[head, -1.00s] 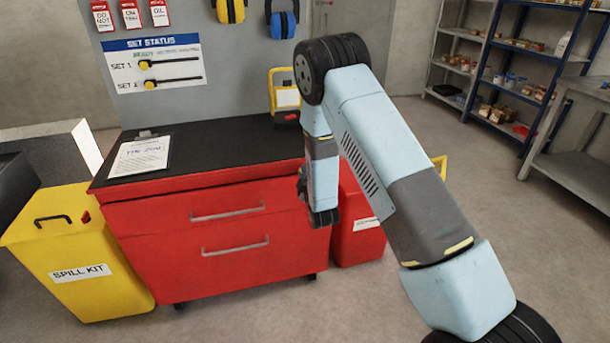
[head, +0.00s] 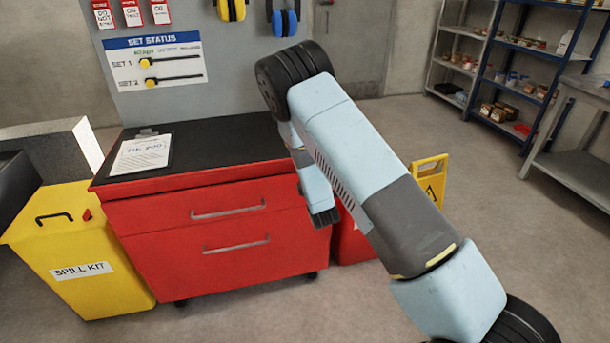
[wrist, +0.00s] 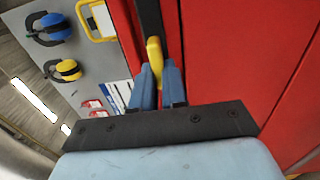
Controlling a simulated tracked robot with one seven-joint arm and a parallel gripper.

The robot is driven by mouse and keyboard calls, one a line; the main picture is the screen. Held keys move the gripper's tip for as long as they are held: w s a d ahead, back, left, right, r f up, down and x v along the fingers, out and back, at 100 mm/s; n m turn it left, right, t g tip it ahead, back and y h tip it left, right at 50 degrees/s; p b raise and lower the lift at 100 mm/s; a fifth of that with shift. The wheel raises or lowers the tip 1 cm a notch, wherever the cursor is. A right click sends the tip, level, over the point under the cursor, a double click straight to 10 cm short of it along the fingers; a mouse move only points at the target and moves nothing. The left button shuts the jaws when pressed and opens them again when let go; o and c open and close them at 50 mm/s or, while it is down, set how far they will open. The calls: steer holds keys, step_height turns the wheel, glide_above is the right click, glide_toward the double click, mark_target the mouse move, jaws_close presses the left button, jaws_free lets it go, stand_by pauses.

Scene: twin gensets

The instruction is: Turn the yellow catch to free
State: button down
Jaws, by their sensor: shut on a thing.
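The yellow catch (wrist: 154,52) shows in the wrist view as a short upright yellow lever. It stands in front of a dark strip, with red panels to either side. My gripper (wrist: 158,84) has its two blue fingers closed around the catch's near end. In the head view my own arm hides the gripper and the catch, so I cannot read the catch's position there.
The red drawer cabinet (head: 215,262) has a black top with a clipboard (head: 141,153) on it. The yellow spill kit bin (head: 75,242) stands at its left. A yellow floor sign (head: 428,180) stands right of my arm. Open floor lies at right.

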steer(key=shift+s+a+f, duration=0.15)
steer(key=shift+f, duration=0.1)
steer(key=c, duration=1.5)
jaws_free()
steer(key=shift+c, duration=0.2)
steer(key=o, duration=0.4)
steer(key=shift+r, duration=0.1)
steer(key=v, duration=1.3)
steer(key=shift+s, duration=0.25)
steer(key=shift+d+r, duration=0.1)
steer(key=shift+d, duration=0.1)
